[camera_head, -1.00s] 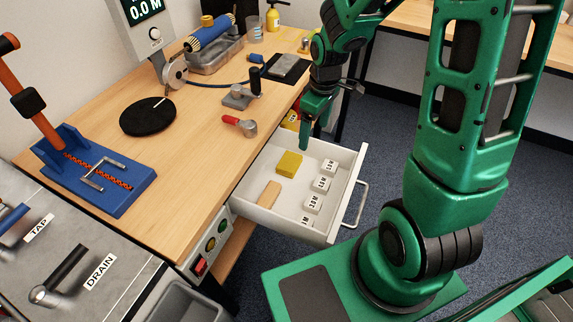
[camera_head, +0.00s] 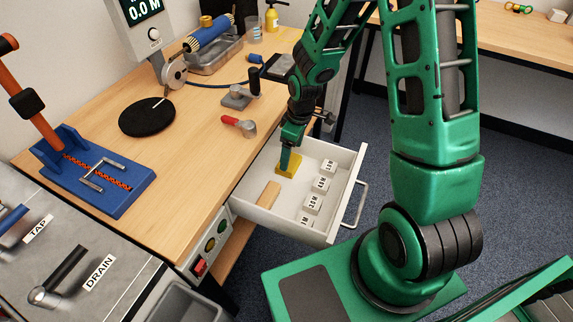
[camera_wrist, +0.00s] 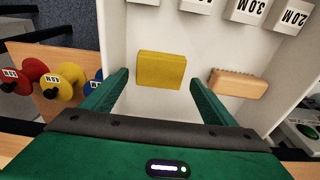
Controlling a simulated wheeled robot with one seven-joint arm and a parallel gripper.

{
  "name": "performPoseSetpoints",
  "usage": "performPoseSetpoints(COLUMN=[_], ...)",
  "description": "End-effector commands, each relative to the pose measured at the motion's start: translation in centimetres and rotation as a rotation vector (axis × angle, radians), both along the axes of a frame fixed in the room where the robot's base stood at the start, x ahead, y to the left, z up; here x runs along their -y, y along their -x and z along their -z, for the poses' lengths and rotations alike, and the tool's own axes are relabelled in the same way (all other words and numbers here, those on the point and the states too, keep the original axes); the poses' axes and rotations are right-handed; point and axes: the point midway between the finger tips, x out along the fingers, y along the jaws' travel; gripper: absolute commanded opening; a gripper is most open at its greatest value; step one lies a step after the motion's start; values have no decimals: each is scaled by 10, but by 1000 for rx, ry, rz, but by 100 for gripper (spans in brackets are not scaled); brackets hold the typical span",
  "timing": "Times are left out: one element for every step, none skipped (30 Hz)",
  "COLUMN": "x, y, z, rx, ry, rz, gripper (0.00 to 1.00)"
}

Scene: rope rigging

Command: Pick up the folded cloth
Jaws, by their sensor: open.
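The folded cloth is a yellow block-like pad (camera_head: 288,168) lying flat in the open white drawer. My green gripper (camera_head: 287,165) is at the cloth in the head view and hides part of it. In the wrist view the cloth (camera_wrist: 161,70) lies between and just ahead of the two open fingers (camera_wrist: 160,88). Nothing is held. I cannot tell whether a finger touches the cloth.
The drawer (camera_head: 342,190) also holds a tan wooden-looking block (camera_head: 268,195) and several white labelled blocks (camera_head: 315,202) along its front side. In the wrist view the tan block (camera_wrist: 238,83) is just right of the right finger. Drawer walls surround the cloth.

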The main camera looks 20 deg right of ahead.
Motion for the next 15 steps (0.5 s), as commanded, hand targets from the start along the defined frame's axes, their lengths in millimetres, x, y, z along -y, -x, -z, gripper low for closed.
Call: performPoseSetpoints(x=[-1, -2, -3, -4, -4, -4, -5, -5, -5, -5, -5, -5, -6, -6, -6], y=[0, -1, -2, -3, -3, -3, -4, -4, -4, -4, -4, -5, -5, -5, -5], z=[8, 12, 17, 21, 24, 29, 32, 34, 37, 39, 40, 41, 42, 42, 42], rx=[-4, -4, -5, -4, -4, -6, -4, -4, -4, -4, -4, -3, -2, -1, -1], ry=[0, 0, -1, 0, 0, 0, 0, -1, -1, -1, -1, 0, -1, 0, 0], rz=[0, 0, 0, 0, 0, 0, 0, 0, 0, 0, 0, 0, 0, 0, 0], gripper=[80, 80, 80, 80, 80, 80, 80, 80, 80, 80, 80, 80, 80, 80, 80])
